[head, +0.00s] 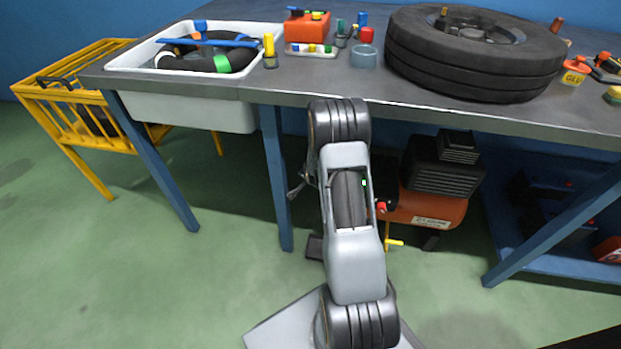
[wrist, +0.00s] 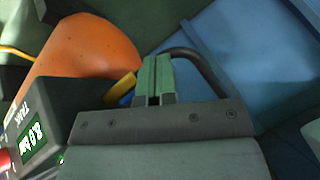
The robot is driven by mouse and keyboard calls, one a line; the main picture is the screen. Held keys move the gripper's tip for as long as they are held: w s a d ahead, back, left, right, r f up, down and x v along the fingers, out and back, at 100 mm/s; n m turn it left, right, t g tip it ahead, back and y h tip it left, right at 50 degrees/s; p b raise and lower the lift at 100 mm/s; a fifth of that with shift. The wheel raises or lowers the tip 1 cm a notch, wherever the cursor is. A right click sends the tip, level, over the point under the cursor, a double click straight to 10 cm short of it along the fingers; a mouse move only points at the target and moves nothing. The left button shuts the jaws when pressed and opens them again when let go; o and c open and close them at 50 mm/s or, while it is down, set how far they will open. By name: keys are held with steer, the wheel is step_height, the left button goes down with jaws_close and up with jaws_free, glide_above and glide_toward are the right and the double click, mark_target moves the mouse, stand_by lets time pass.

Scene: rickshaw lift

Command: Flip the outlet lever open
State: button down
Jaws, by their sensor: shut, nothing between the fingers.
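The orange compressor tank (head: 425,208) lies under the bench in the head view, and its rounded orange side (wrist: 88,48) fills the upper left of the wrist view. A small yellow piece (wrist: 122,88), which looks like the outlet lever, shows just left of my gripper's fingers, with a bit of blue below it. My gripper (wrist: 157,62) is shut and empty, its green fingers together beside the yellow piece. I cannot tell whether they touch.
A dark box with a lit green readout (wrist: 32,138) is at the wrist view's left. A black hose (wrist: 200,62) curves behind the fingers. A blue bench leg (head: 276,180) stands left of my arm. A tyre (head: 470,60) and a white basin (head: 190,108) are above; green floor is open at left.

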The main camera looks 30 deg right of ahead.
steer(key=p+v, duration=0.5)
steer(key=v, duration=0.9)
steer(key=shift+d, duration=0.25)
steer(key=shift+s+a, duration=0.1)
steer(key=shift+s, duration=0.05)
